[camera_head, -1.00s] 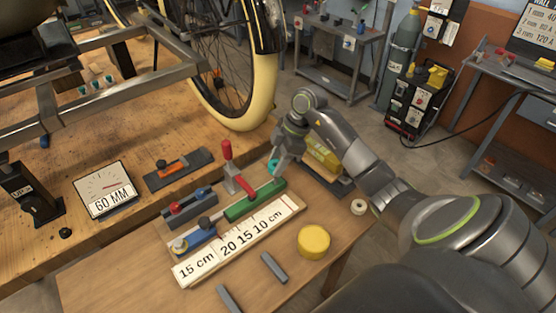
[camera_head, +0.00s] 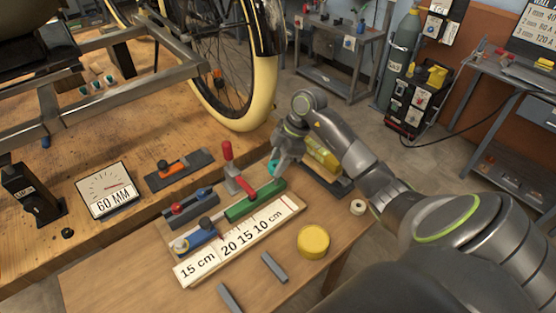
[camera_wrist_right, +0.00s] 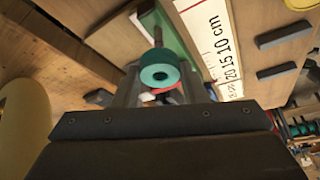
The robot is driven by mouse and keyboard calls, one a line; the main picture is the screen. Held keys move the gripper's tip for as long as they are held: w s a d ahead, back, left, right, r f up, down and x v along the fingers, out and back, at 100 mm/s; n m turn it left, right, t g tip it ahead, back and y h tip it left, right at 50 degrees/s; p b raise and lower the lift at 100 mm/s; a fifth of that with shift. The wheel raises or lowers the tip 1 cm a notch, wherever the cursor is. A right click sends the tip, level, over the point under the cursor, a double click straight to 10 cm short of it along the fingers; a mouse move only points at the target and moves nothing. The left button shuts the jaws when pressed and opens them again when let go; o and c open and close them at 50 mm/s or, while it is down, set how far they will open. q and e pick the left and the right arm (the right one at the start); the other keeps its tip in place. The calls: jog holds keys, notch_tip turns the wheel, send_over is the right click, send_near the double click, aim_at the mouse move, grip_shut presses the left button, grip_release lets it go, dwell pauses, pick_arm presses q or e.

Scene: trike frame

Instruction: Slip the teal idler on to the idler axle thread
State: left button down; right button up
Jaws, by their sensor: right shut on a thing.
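The teal idler (camera_wrist_right: 160,72) is a short round roller with a hole in its face. My right gripper (camera_wrist_right: 163,88) is shut on it, with a finger on either side. In the head view the idler (camera_head: 273,168) is a small teal patch at the fingertips, by the far right end of the green block (camera_head: 256,201). In the wrist view a thin rod, seemingly the idler axle thread (camera_wrist_right: 158,37), stands in line with the idler by the green block (camera_wrist_right: 172,35). I cannot tell whether the rod is inside the idler's hole. My left gripper is not in view.
A red-handled clamp (camera_head: 229,167) stands close to the left of my gripper. A white ruler board (camera_head: 240,240) lies in front, with a yellow round tin (camera_head: 313,241) to its right. A yellow item (camera_head: 321,157) lies behind my arm.

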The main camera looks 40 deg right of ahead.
dwell(0.8)
jog(key=shift+f+b, duration=1.45)
jog(key=shift+f, duration=1.35)
jog(key=o, duration=1)
jog(key=shift+r, duration=0.1)
jog(key=v, duration=1.7)
jog(key=shift+r, duration=0.15)
